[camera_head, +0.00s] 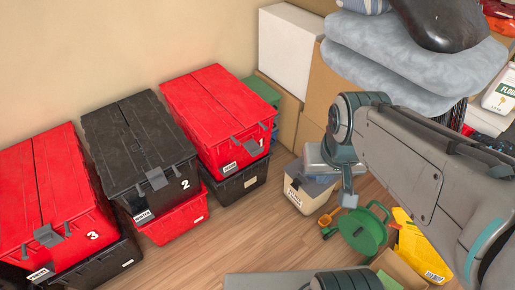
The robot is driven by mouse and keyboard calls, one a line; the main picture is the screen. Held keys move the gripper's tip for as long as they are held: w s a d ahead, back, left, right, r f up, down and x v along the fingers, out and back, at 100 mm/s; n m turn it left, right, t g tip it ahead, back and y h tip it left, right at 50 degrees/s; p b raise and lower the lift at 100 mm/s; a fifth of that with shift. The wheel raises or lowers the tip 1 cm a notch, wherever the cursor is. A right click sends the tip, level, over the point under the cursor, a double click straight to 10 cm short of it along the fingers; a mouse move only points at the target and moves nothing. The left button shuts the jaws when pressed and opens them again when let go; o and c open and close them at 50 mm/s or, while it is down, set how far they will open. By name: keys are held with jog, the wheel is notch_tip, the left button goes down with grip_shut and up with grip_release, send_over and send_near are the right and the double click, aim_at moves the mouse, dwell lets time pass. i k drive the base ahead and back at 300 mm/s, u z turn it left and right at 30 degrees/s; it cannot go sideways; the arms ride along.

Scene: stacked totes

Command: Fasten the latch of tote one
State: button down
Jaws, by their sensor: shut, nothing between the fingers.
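Tote one (213,108) is red, with a white "1" on its front, and is the rightmost of the numbered totes. It stands on a black tote (245,180) by the wall. Its grey latch (246,147) is at the middle of the front rim and appears to stick outward; I cannot tell whether it is fastened. My gripper (348,199) points down at the end of my arm, right of tote one and well apart from it. It is small in view, its fingers together and empty.
Black tote two (135,135) and red tote three (45,185) stand to the left, each on another tote. The floor (245,235) before tote one is clear.

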aim_at(252, 146)
jog(key=k, duration=0.75)
jog(key=u, duration=0.6)
jog(key=i, duration=1)
jog(key=z, duration=0.1)
